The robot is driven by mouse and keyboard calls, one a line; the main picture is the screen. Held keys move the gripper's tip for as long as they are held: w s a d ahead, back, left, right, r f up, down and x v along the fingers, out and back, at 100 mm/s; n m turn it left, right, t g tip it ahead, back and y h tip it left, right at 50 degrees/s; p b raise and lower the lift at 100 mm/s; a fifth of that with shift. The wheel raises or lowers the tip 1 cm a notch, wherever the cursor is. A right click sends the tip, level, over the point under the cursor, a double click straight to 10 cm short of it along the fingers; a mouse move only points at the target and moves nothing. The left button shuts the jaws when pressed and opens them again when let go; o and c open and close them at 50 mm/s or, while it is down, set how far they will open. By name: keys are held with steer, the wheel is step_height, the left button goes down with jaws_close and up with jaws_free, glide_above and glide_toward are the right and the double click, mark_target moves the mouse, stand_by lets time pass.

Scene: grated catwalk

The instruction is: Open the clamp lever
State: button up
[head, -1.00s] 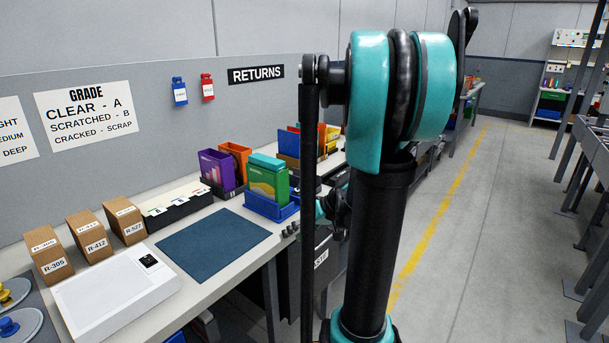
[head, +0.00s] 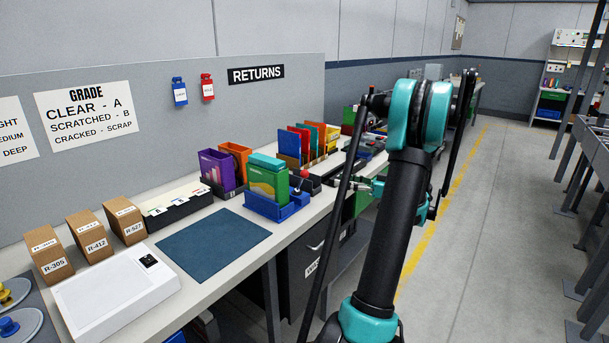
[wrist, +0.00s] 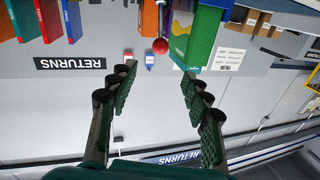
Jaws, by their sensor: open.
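The clamp lever shows as a red ball knob (wrist: 160,46) on a thin rod in the wrist view, whose picture is upside down. In the head view the red knob (head: 304,173) is small, just right of the blue clamp holder (head: 272,209). The holder bears a green case (head: 268,178), whose side also shows in the wrist view (wrist: 198,40). My gripper (wrist: 157,76) is open and empty. The knob appears between its fingers but beyond the tips, not touched. In the head view my gripper (head: 336,184) is to the right of the knob; its fingertips are hard to make out.
Purple and orange boxes (head: 222,168) stand behind the holder to the left. A rack of several coloured cases (head: 303,146) stands behind the knob. A blue mat (head: 213,244) lies left of the holder. A grey wall panel (head: 290,105) bounds the bench; the aisle on the right is clear.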

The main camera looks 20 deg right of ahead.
mark_target(304, 173)
steer(key=x, duration=1.5)
steer(key=shift+a, duration=0.1)
steer(key=shift+c, duration=0.5)
jaws_close()
